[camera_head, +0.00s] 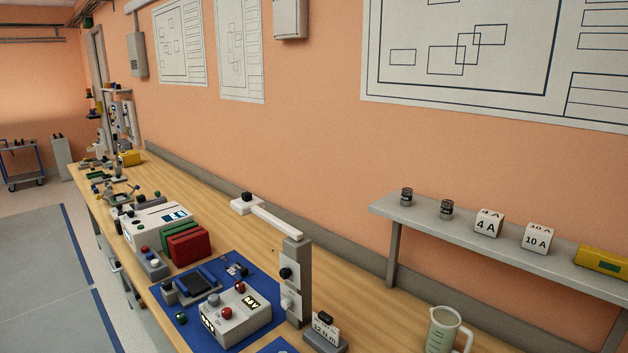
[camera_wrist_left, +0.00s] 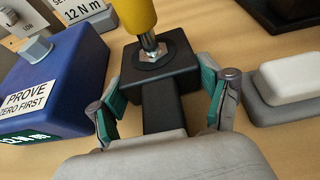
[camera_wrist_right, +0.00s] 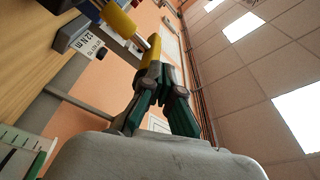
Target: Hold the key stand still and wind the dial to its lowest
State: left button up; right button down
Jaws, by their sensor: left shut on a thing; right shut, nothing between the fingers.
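The key stand (camera_wrist_left: 160,85) is a black block on the bench in the left wrist view, with a hex nut on top and a black bar toward me. My left gripper (camera_wrist_left: 165,105) is shut on that bar, a finger on each side. A yellow-handled key (camera_wrist_left: 136,14) rises from the nut, cut off by the frame's top. In the right wrist view the key (camera_wrist_right: 120,20) shows a yellow body, a silver band and a yellow end. My right gripper (camera_wrist_right: 158,72) is shut and empty at that end; contact is unclear. I cannot read a dial setting.
A blue box (camera_wrist_left: 50,85) marked PROVE ZERO FIRST stands left of the key stand. A 12 N m card (camera_wrist_left: 82,10) is behind it. A grey-and-white block (camera_wrist_left: 285,90) is on the right. A jug (camera_head: 443,330) and a shelf (camera_head: 480,240) show in the head view.

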jog(key=shift+w+a, duration=0.15)
jog(key=shift+w+d+r, duration=0.2)
jog(key=shift+w+d, duration=0.35)
dwell(1.1)
jog(key=shift+d+f, duration=0.1)
jog(key=shift+f, duration=0.3)
jog(key=shift+w+d+f, duration=0.15)
jog(key=shift+f, duration=0.1)
dwell(0.6)
jog(key=v, duration=0.6)
jog(key=shift+d, duration=0.2)
